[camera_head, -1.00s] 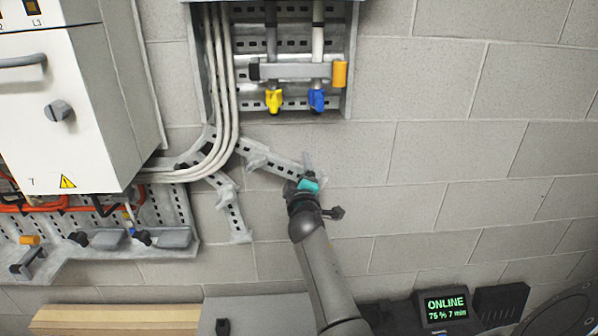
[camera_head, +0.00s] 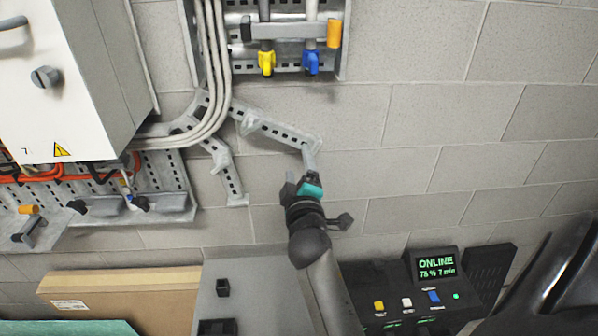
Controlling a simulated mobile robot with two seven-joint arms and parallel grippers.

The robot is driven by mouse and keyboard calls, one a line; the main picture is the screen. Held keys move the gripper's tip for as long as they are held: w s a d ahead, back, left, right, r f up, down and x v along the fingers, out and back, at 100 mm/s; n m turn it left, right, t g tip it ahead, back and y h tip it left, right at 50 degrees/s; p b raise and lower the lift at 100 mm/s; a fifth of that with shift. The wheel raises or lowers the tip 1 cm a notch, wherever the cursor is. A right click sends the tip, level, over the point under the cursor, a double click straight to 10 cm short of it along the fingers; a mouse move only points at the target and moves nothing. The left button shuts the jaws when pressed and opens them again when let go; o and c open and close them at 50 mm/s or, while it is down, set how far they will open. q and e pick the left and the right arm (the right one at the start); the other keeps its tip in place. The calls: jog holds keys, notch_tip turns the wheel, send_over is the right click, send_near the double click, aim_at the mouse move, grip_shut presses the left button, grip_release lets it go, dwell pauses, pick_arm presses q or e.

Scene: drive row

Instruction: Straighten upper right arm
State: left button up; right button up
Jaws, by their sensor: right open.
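A grey perforated metal bracket is on the block wall, below the cable bundle. Its upper right arm (camera_head: 275,132) slopes down to the right, and its lower arm (camera_head: 229,178) points down. A short pale piece hangs at the upper right arm's end; I cannot tell whether it is a bent tip or a gripper finger. My right gripper (camera_head: 306,178) is open just below that end, with a teal part (camera_head: 311,190) beside it. Whether it touches the metal is unclear. My left gripper is out of view.
White cables (camera_head: 214,75) curve above the bracket. A white cabinet (camera_head: 62,105) stands at left, over a perforated rail (camera_head: 165,185). Yellow (camera_head: 266,63) and blue (camera_head: 311,63) valves are above. A cardboard box (camera_head: 120,285) and a display (camera_head: 436,266) are below. The wall right of the bracket is clear.

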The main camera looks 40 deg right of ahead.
jog(key=shift+v, duration=1.05)
jog(key=shift+f, duration=0.1)
jog(key=a+f+g+y+b, duration=0.1)
jog(key=a+f+y, duration=0.25)
jog(key=f, duration=0.75)
jog(key=a+f+g+y+b, duration=0.15)
jog(key=a+f, duration=0.35)
jog(key=f, duration=0.6)
jog(key=s+a+f+g+y+b, duration=0.1)
jog(key=s+a+f+g+y, duration=0.1)
jog(key=s+f, duration=0.45)
jog(key=s+a+f+g+y, duration=0.1)
jog(key=s+a+f+g, duration=0.15)
jog(key=f, duration=0.75)
jog(key=s+f+m+g+b, duration=0.1)
jog(key=s+f+g, duration=0.1)
jog(key=s+f, duration=0.4)
jog(key=s+f+m+g+y, duration=0.1)
jog(key=s+f, duration=0.5)
jog(key=s, duration=0.9)
jog(key=s+f+m+g+b, duration=0.1)
jog(key=s+f+g, duration=0.3)
jog(key=s, duration=0.7)
notch_tip(320, 180, down, 3)
jog(key=shift+a+r+m+y+b, duration=0.1)
jog(key=shift+a+m+y+b, duration=0.2)
jog(key=shift+m, duration=0.1)
